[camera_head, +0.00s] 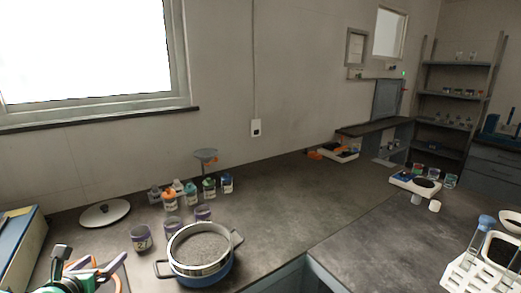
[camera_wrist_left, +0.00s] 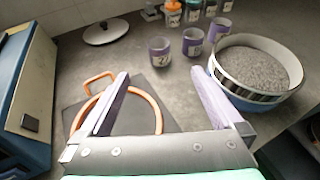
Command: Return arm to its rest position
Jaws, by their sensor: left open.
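My left gripper (camera_head: 90,262) is at the lower left of the head view, its fingers spread apart. In the left wrist view the gripper (camera_wrist_left: 157,76) shows two pale purple fingers with nothing held between them. An orange ring with a loop handle (camera_wrist_left: 158,112) lies beyond and below the fingers on a dark plate (camera_wrist_left: 75,116); the fingers partly hide it. A round sieve filled with grey grains (camera_head: 200,248) sits on a blue pan with side handles (camera_head: 205,279), to the right of the gripper and apart from it. My right gripper is not in view.
A flat round lid with a knob (camera_head: 105,213) lies behind the gripper. Purple-banded jars (camera_head: 141,238) and several small bottles (camera_head: 170,199) stand near the sieve. A blue and white box (camera_head: 20,245) is at the left edge. The bench right of the sieve is clear.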

